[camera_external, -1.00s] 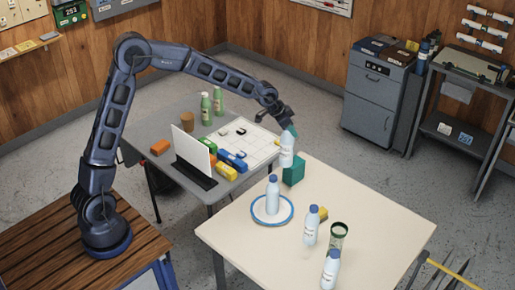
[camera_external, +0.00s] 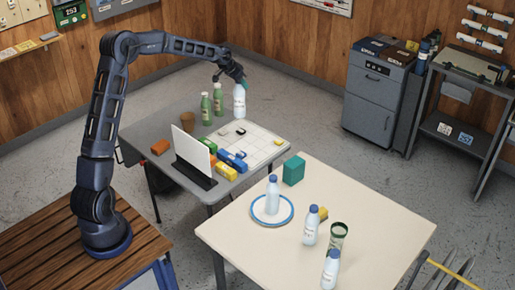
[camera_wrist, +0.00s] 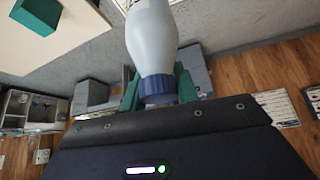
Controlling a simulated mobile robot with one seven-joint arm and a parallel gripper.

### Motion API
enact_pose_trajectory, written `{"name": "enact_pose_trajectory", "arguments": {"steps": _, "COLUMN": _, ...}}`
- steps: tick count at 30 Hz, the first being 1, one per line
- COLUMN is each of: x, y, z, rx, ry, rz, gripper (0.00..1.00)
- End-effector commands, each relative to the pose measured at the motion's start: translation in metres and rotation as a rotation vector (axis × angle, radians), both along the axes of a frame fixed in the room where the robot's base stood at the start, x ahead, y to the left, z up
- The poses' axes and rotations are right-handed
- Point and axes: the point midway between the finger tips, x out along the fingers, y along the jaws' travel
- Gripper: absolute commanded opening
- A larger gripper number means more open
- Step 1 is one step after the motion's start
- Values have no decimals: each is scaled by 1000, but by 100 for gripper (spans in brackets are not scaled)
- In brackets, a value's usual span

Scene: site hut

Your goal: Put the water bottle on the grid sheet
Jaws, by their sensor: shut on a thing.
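My gripper (camera_external: 240,82) is shut on a white water bottle (camera_external: 239,101) near its top. The bottle hangs upright at the back edge of the grid sheet, and I cannot tell its exact height above the grey table. In the wrist view the held bottle (camera_wrist: 152,40) shows a blue cap between green fingers (camera_wrist: 158,88). The white grid sheet (camera_external: 262,148) lies on the grey table, with a few small dark items on its left part. Other white bottles stand on the cream table: one (camera_external: 273,196) on a blue-rimmed plate, two more (camera_external: 311,227) (camera_external: 331,270) toward the front.
Two green bottles (camera_external: 206,110) (camera_external: 218,101) and a brown cup (camera_external: 187,122) stand left of the held bottle. A white upright panel (camera_external: 191,150) and coloured blocks (camera_external: 232,160) line the sheet's near left side. A teal box (camera_external: 293,170) is on the cream table (camera_external: 240,240).

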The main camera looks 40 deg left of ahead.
Motion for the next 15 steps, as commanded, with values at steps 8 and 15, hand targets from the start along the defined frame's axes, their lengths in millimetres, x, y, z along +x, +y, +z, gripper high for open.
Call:
{"name": "enact_pose_trajectory", "arguments": {"steps": 8, "x": 0, "y": 66, "z": 2, "rx": -1, "ry": -2, "rz": 65, "gripper": 0}}
{"name": "enact_pose_trajectory", "arguments": {"steps": 15, "x": -1, "y": 83, "z": -5, "rx": -1, "ry": 1, "rz": 81, "gripper": 0}}
